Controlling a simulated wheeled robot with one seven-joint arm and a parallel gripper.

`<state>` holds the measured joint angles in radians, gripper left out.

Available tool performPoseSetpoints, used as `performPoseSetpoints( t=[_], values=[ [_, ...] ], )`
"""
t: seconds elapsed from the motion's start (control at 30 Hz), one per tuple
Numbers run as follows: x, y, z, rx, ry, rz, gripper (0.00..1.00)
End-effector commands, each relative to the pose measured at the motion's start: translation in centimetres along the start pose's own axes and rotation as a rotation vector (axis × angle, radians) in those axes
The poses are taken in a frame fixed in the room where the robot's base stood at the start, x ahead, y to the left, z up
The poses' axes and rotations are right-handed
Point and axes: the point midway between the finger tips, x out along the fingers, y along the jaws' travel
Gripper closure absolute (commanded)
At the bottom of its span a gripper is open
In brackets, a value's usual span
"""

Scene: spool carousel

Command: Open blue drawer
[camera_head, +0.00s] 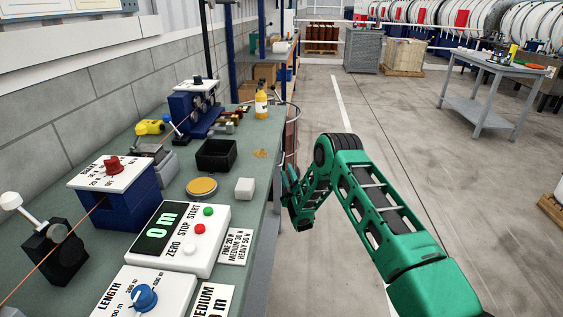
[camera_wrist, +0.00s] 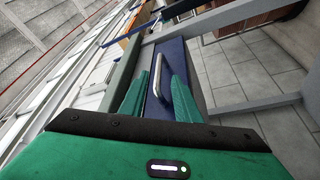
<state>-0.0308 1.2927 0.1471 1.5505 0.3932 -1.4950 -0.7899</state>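The blue drawer (camera_wrist: 177,60) shows in the wrist view as a long dark blue front with a silver bar handle (camera_wrist: 157,72). My gripper (camera_wrist: 161,79) is open, with one green finger to each side of the handle in the picture. I cannot tell whether the fingertips reach past the bar, and I see no contact. In the head view my gripper (camera_head: 291,198) is beside the right edge of the workbench (camera_head: 228,270). The drawer front cannot be made out in that view. I see no open gap at the drawer.
The bench top holds a white control box (camera_head: 182,239), a black tray (camera_head: 216,155), a yellow bottle (camera_head: 261,104) and a blue-knobbed box (camera_head: 144,298). Grey frame bars (camera_wrist: 262,104) run to the right of the drawer. Open floor (camera_head: 400,130) lies right of the bench.

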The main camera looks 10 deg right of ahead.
Motion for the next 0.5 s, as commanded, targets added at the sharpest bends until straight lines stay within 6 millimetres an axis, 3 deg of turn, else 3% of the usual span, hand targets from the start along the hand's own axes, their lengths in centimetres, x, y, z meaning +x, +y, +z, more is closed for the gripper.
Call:
performPoseSetpoints(
  t=[0.3, 0.5],
  values=[
    [5.7, 0.0, -0.2, 0.001, 0.003, 0.002, 0.7],
    [8.2, 0.0, -0.1, 0.002, 0.001, 0.0, 0.7]
  ],
)
